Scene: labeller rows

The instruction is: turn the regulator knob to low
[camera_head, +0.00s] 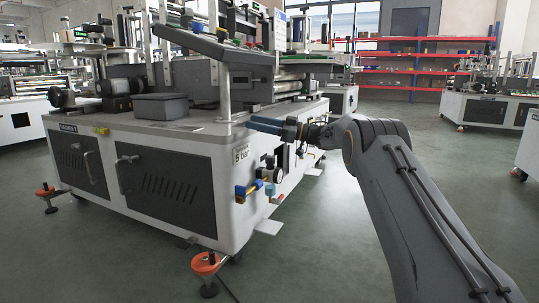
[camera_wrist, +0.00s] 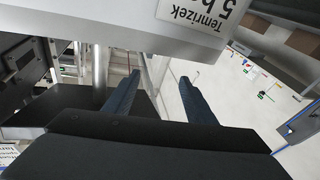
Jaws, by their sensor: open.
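The regulator (camera_head: 271,174) is on the side of the white machine cabinet, near its front corner. It has a round gauge, with blue and yellow parts beside it. Which part is its knob is too small to tell, and its setting cannot be read. My gripper (camera_head: 264,125) is above the regulator, near the cabinet's top edge, apart from the regulator. In the wrist view my gripper (camera_wrist: 158,82) shows two blue fingers spread apart with nothing between them. The regulator is not clearly seen in the wrist view.
The white machine cabinet (camera_head: 160,133) fills the left, with a "5 bar" label (camera_head: 241,156) on its corner. The label also shows upside down, close up, in the wrist view (camera_wrist: 203,14). An orange-topped foot (camera_head: 206,262) stands in front.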

